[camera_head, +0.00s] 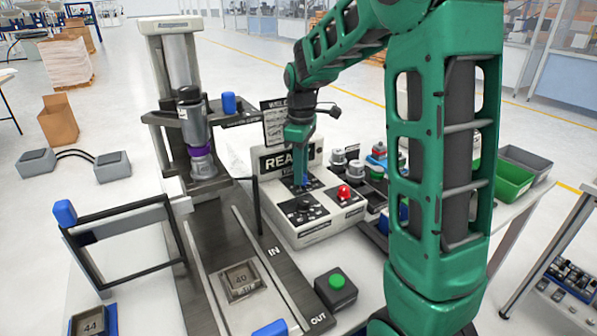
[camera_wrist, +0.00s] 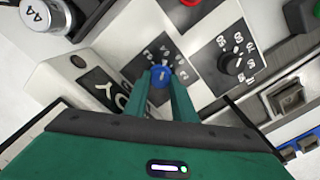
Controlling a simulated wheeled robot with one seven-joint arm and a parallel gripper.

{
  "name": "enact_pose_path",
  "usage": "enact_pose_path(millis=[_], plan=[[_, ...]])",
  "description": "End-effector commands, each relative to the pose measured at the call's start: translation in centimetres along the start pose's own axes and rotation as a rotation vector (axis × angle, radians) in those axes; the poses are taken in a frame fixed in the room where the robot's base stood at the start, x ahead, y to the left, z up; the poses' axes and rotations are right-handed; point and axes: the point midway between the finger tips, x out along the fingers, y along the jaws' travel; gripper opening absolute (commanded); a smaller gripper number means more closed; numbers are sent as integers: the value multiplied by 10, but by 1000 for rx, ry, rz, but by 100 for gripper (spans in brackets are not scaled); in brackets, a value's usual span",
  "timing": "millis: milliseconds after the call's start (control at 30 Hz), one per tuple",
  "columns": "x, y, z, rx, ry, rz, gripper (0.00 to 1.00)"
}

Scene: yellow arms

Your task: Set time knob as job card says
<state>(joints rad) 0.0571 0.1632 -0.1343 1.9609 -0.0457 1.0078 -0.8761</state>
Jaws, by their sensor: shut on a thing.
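My gripper (camera_head: 302,178) is at the control box (camera_head: 318,232), its fingers pointing down. In the wrist view its fingers are shut on a blue knob (camera_wrist: 161,76) on a dark dial plate. The numbers around that dial are too small to read. A black knob (camera_head: 304,205) sits on a second dial plate nearer the front of the box; it also shows in the wrist view (camera_wrist: 232,65). Which dial is marked as time cannot be read. The job card (camera_head: 275,128) stands behind the box, partly hidden, its writing too small to read. The display (camera_head: 275,162) begins "REA"; my arm hides the rest.
A red button (camera_head: 344,192) is on the box beside the dials. A green button (camera_head: 337,281) is in front.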

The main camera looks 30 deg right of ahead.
Motion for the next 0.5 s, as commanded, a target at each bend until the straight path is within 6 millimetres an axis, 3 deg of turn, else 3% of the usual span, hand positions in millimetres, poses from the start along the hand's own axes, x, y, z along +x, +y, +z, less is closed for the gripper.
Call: enact_pose_path(millis=[500], plan=[[-3,3,-2,-143,7,10,1]])
